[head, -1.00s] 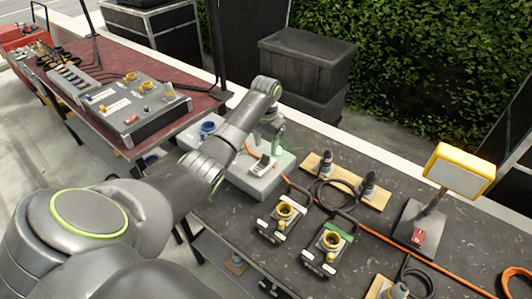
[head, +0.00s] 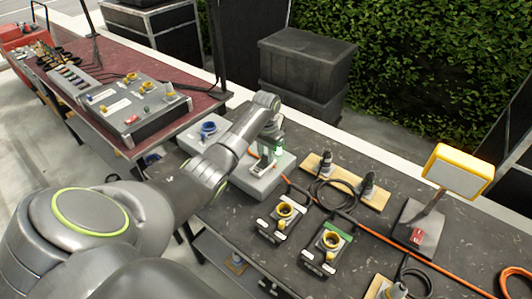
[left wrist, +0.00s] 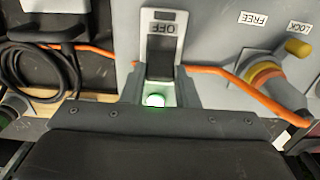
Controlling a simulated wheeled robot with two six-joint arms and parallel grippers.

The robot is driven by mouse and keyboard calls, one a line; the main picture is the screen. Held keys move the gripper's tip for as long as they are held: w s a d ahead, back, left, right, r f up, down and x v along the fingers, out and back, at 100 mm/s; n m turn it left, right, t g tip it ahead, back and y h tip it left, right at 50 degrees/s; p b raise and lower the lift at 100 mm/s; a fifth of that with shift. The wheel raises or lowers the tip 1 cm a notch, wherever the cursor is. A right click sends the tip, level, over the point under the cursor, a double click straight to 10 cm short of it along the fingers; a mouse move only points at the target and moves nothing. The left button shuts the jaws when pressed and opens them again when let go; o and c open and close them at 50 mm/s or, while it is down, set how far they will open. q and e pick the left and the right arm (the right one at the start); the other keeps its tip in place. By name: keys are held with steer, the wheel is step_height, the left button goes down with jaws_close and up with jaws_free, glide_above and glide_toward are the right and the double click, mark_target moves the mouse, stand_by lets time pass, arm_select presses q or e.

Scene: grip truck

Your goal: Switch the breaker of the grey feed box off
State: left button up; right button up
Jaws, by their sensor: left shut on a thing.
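The grey feed box (head: 258,184) stands on the dark table near its left end. Its breaker shows in the left wrist view as a black lever (left wrist: 160,65) on a pale plate marked OFF (left wrist: 163,28). A green lamp (left wrist: 154,100) is lit on the near side of the lever. My left gripper (head: 270,153) is down at the breaker. In the left wrist view its fingers (left wrist: 160,88) stand on either side of the lever and are shut on it. The gripper partly hides the breaker in the head view. My right gripper is not in view.
An orange cable (left wrist: 245,90) crosses near the breaker. Two units with yellow sockets (head: 285,211) and a work lamp (head: 459,170) stand to the right.

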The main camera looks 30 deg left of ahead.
mark_target(264, 162)
arm_select(q)
steer(key=shift+s+r+t+p, duration=0.2)
steer(key=shift+r+t+p, duration=0.1)
steer(key=shift+p, duration=0.5)
steer(key=s+t+p, duration=0.1)
steer(key=t+p, duration=0.1)
steer(key=p, duration=0.2)
steer(key=shift+s+r+t, duration=0.1)
steer(key=shift+s+t, duration=0.05)
steer(key=shift+t, duration=0.25)
steer(key=shift+s+a+t+p, duration=0.1)
steer(key=shift+s+t+p, duration=0.15)
steer(key=shift+t+p, duration=0.2)
steer(key=shift+s+f+t+h, duration=0.3)
steer(key=shift+s+f+t, duration=0.1)
steer(key=shift+t, duration=0.45)
steer(key=shift+s+f+t+b, duration=0.2)
steer(key=shift+s+t+b, duration=0.1)
steer(key=shift+t, duration=0.3)
steer(key=shift+s+f+t+b, duration=0.15)
steer(key=shift+t+b, duration=0.1)
steer(key=shift+t, duration=0.35)
steer(key=shift+s+a+f+t+b, duration=0.15)
steer(key=shift+s+t+b, duration=0.25)
steer(key=shift+t+b, duration=0.75)
steer(key=shift+t, duration=0.35)
steer(key=shift+b, duration=0.3)
